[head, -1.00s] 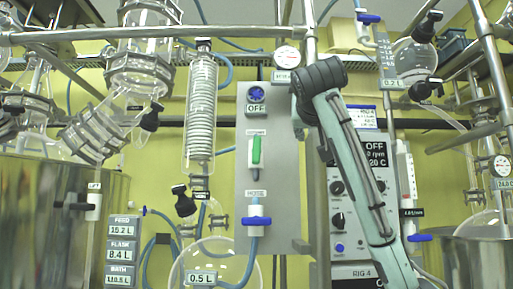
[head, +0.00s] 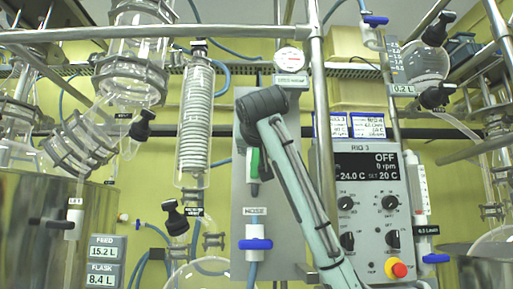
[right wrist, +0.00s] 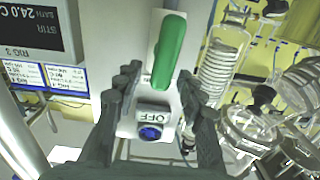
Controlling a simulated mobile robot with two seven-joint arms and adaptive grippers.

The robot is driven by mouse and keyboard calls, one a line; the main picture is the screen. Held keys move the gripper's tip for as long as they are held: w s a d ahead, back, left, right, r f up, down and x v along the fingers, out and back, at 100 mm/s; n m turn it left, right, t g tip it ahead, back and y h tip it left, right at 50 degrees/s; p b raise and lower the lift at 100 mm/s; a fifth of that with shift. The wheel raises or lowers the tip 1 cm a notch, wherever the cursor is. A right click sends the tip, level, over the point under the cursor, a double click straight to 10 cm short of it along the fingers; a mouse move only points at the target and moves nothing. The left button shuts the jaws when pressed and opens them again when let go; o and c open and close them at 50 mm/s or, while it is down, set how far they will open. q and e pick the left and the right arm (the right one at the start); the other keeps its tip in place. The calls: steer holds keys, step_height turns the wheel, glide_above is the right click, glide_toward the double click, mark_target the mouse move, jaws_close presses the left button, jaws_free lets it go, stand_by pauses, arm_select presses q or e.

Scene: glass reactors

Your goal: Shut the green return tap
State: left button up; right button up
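The green tap handle (head: 254,163) stands upright on the grey panel (head: 240,203) in the head view, partly behind my right arm. In the right wrist view the green handle (right wrist: 169,50) lies lengthwise on its white mount, just ahead of and between the fingertips. My right gripper (right wrist: 160,75) is open, its two dark fingers spread on either side with nothing between them; contact with the handle cannot be told. In the head view my arm's black joint hides most of this gripper. My left gripper is not in view.
Below the green tap is a blue hose tap (head: 255,244). A glass coil condenser (head: 195,120) stands left of the panel, a control box (head: 368,215) right, behind a metal post.

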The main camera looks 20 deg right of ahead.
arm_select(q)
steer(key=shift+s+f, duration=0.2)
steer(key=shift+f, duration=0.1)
arm_select(e)
steer(key=shift+w+d, duration=0.1)
steer(key=shift+w, duration=0.3)
steer(key=shift+c, duration=0.4)
jaws_close()
